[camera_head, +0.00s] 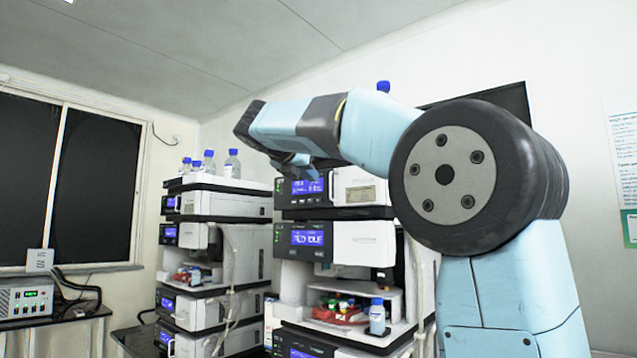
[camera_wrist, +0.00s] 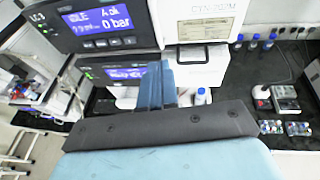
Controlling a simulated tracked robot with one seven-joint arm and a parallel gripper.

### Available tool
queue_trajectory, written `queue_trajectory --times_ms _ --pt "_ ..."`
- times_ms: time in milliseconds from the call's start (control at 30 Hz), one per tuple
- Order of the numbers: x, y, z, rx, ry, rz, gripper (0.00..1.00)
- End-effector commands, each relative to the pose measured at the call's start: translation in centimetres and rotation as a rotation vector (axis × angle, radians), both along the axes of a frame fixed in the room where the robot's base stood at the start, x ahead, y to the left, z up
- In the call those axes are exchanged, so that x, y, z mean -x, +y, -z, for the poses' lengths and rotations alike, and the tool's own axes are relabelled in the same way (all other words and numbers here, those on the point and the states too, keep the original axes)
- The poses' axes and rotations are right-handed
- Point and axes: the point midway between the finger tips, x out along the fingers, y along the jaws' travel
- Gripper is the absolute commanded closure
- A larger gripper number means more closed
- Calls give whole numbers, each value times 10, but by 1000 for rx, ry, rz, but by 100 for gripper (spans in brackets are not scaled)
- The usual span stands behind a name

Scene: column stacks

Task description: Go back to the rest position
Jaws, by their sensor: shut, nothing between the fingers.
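My gripper (camera_wrist: 158,80) shows in the wrist view as two blue-grey fingers held together beyond a dark band, with nothing between them. The fingers are in front of a stacked instrument column, below its upper display (camera_wrist: 95,25). In the head view my arm reaches left across the picture in front of the column stack (camera_head: 365,240). My fingers cannot be made out clearly there. How far they are from the column is hard to tell.
A second column stack (camera_head: 215,262) stands to the left, with several blue-capped bottles on top. A small blue-capped bottle (camera_head: 377,316) stands in the nearer column's open bay. In the wrist view several bottles (camera_wrist: 253,42) and vial racks (camera_wrist: 285,127) stand on the dark bench (camera_wrist: 235,85).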

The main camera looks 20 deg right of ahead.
Motion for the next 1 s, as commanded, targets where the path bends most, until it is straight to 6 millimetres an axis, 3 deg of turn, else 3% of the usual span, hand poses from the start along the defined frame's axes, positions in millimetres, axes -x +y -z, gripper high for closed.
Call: queue_trajectory --times_ms 300,733,867,1000 --pt "33 32 -15 -1 -1 -3 100" --pt "41 35 -15 -18 -4 2 100" --pt "50 17 7 -135 -33 26 100" --pt "75 -11 55 -386 -99 100 100"
